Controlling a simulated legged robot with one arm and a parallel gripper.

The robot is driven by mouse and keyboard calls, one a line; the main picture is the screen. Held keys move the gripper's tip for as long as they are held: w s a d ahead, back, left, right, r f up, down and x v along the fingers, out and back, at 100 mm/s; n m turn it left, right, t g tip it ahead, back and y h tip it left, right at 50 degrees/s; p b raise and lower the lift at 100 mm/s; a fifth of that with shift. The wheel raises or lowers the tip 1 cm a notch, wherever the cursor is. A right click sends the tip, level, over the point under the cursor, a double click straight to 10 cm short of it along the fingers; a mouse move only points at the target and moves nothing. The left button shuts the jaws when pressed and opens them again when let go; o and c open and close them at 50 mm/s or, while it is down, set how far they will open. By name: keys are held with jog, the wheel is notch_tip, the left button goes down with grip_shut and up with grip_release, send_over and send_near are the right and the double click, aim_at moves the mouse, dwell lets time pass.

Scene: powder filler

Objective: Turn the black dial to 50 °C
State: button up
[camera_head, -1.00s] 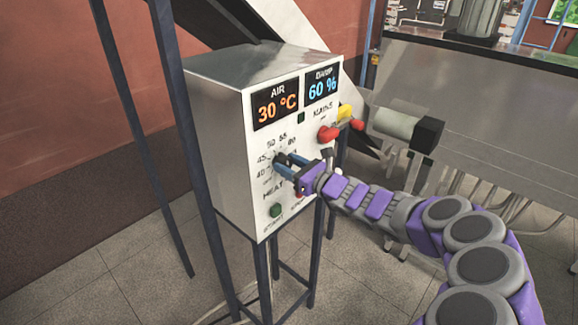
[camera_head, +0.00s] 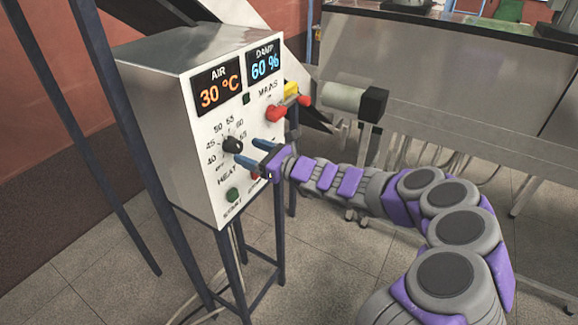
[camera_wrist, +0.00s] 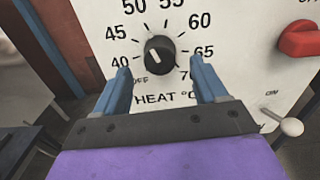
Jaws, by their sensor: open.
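The black dial (camera_head: 232,145) sits on the front panel of a white control box (camera_head: 160,110), above the word HEAT. It also shows in the wrist view (camera_wrist: 159,55), ringed by numbers from 40 to 70 with OFF at the lower left. A short pale mark shows on the dial's left half; I cannot tell exactly which value it points to. My gripper (camera_head: 247,150) is open and empty in front of the panel. In the wrist view its blue fingers (camera_wrist: 160,66) are apart, one below-left and one below-right of the dial, not closed on it.
The AIR display (camera_head: 218,87) reads 30 °C and the DAMP display (camera_head: 265,61) reads 60 %. A green button (camera_head: 233,195) is below. A white toggle (camera_wrist: 290,127) is at lower right.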

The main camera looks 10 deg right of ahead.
jog(key=v, duration=1.3)
